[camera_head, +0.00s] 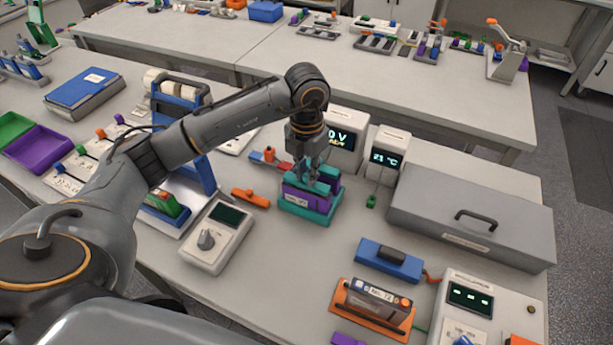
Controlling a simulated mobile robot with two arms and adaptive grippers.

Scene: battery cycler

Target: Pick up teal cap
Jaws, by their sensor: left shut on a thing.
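My left gripper (314,176) points down, shut on the teal cap (328,181), which shows in part around the fingers. The cap is right at the top of a purple block (305,197). I cannot tell whether it touches the block or is just clear of it. The block sits in a teal tray (307,211). The fingers hide the middle of the cap. My right gripper is not in view.
Displays (387,154) stand just behind the gripper. A large grey case (470,215) is to the right. A meter with a knob (217,237), an orange piece (250,197) and a blue stand (181,97) are to the left. The table in front of the tray is clear.

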